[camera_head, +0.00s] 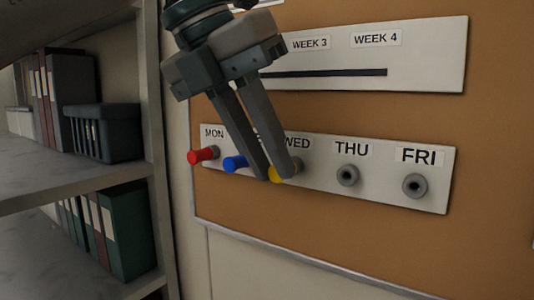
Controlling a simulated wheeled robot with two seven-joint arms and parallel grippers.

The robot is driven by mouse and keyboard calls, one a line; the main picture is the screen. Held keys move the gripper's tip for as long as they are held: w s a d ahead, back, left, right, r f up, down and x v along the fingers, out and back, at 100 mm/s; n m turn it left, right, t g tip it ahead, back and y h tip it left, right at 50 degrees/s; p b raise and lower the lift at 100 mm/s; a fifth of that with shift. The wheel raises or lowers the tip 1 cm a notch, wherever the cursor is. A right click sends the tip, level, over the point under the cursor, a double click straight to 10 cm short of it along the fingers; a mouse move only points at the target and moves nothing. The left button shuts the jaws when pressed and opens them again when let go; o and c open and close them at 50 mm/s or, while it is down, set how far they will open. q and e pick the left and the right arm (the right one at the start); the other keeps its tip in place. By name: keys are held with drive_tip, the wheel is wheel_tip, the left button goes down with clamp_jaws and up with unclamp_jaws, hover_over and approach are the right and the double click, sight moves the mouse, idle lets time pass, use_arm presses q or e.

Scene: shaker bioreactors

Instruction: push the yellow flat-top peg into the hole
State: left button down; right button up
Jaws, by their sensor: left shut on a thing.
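The yellow peg (275,174) is at the WED place on the white day board (315,188), partly hidden by my left gripper's fingers. My left gripper (279,172) comes down from above with its fingertips around the yellow peg, shut on it. How deep the peg sits in its hole cannot be seen. A red peg (203,155) sticks out under MON, and a blue peg (235,163) sticks out just left of the fingers. The THU hole (347,175) and FRI hole (414,186) are empty grey rings. My right gripper is not in view.
A white week strip (430,60) with a dark slot is fixed above on the cork board (330,105). A shelf unit with binders (122,233) and a dark file box (105,132) stands at the left. The cork below the day board is clear.

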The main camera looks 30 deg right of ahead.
use_arm(q)
drive_tip(key=shift+a, duration=0.15)
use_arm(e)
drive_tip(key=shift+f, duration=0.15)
use_arm(q)
drive_tip(key=shift+s+a+b, duration=0.25)
drive_tip(key=shift+a+b, duration=0.15)
drive_tip(key=shift+a, duration=0.05)
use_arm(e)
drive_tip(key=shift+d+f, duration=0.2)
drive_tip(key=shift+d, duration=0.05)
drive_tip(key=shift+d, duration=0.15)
use_arm(q)
drive_tip(key=shift+s+a, duration=0.1)
drive_tip(key=shift+a, duration=0.25)
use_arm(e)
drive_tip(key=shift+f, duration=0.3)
use_arm(q)
drive_tip(key=shift+s+a+b, duration=0.15)
drive_tip(key=shift+a+b, duration=0.1)
drive_tip(key=shift+b, duration=0.15)
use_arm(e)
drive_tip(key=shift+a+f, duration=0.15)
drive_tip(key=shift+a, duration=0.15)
use_arm(q)
drive_tip(key=shift+a, duration=0.15)
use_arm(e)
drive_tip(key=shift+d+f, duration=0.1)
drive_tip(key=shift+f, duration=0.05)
